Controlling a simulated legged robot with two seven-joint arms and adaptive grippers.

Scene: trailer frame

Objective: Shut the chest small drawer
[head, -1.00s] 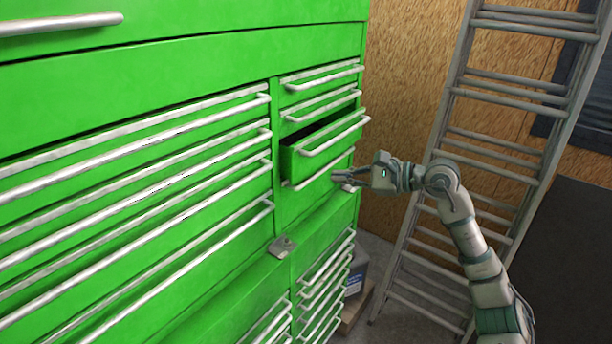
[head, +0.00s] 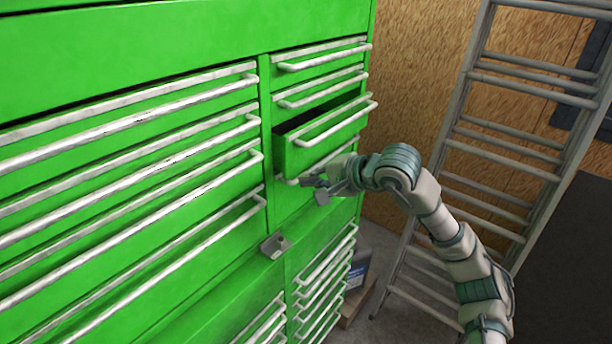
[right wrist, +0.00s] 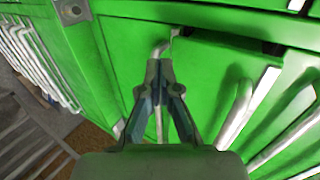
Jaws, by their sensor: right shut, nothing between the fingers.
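The green tool chest has a right column of small drawers with silver bar handles. One small drawer (head: 318,145) stands pulled out, with its dark inside showing and its bar handle (head: 338,123) along the front. The small drawers above it look shut. My right gripper (head: 312,188) is just below the open drawer, close to the chest front near the lowest handle of this column. I cannot tell whether it touches. In the right wrist view its fingers (right wrist: 156,78) are together and empty, in front of green chest surface. My left gripper is in neither view.
Wide drawers with long handles (head: 130,185) fill the chest's left side. A metal latch (head: 275,245) juts out below the small drawers. Lower drawers (head: 325,270) are beneath. An aluminium ladder (head: 520,140) leans at right. A box (head: 358,268) stands on the floor beside the chest.

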